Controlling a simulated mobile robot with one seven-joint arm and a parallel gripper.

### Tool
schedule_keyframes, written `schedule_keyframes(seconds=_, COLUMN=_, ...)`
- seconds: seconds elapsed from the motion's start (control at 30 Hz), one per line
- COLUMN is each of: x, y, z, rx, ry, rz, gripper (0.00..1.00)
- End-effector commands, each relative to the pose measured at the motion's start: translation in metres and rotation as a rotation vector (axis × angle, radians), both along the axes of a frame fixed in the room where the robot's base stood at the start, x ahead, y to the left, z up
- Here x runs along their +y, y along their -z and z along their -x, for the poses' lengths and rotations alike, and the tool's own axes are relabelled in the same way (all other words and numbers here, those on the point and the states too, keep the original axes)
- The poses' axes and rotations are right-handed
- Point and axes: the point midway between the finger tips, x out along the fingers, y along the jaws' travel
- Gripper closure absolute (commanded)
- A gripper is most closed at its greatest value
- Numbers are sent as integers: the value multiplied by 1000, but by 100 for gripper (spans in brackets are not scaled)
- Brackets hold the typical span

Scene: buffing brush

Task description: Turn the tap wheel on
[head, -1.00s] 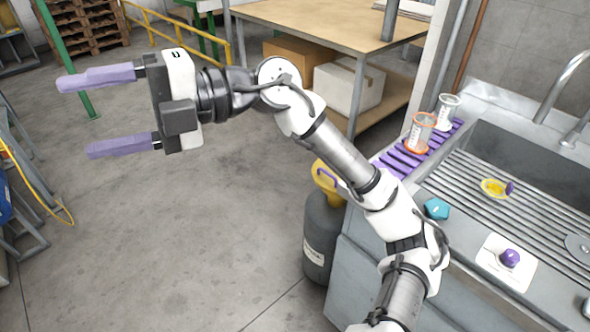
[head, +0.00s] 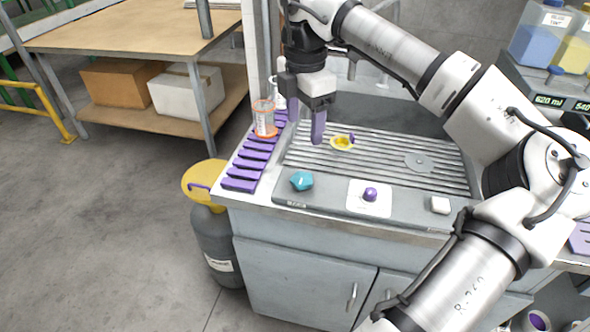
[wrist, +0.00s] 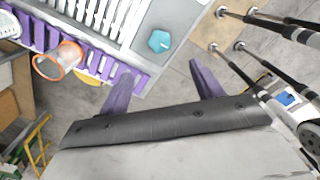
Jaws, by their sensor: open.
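No part is plainly marked as the tap wheel, and I cannot tell which one it is. A teal five-sided knob (head: 302,181) sits at the sink's front left; it also shows in the wrist view (wrist: 159,41), beyond and between my fingertips. A purple round knob (head: 370,194) stands on a white plate (head: 358,208) to its right. The tap spout is mostly hidden behind my arm.
An orange-rimmed clear cup (head: 264,120) stands on the purple slatted rack (head: 246,168) left of the drainer. A grey canister with a yellow top (head: 216,235) stands on the floor left of the cabinet (head: 300,275). A white block (head: 440,205) sits at the front right.

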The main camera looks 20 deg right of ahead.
Motion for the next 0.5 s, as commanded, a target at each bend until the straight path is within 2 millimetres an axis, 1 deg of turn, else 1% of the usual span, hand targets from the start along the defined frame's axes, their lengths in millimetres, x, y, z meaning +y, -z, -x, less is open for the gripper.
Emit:
schedule_keyframes(seconds=0.17, x=0, y=21, z=1, rx=4, ry=0, rz=-3, gripper=34)
schedule_keyframes(seconds=0.5, x=2, y=92, z=0, rx=2, ry=-3, rz=-7, gripper=34)
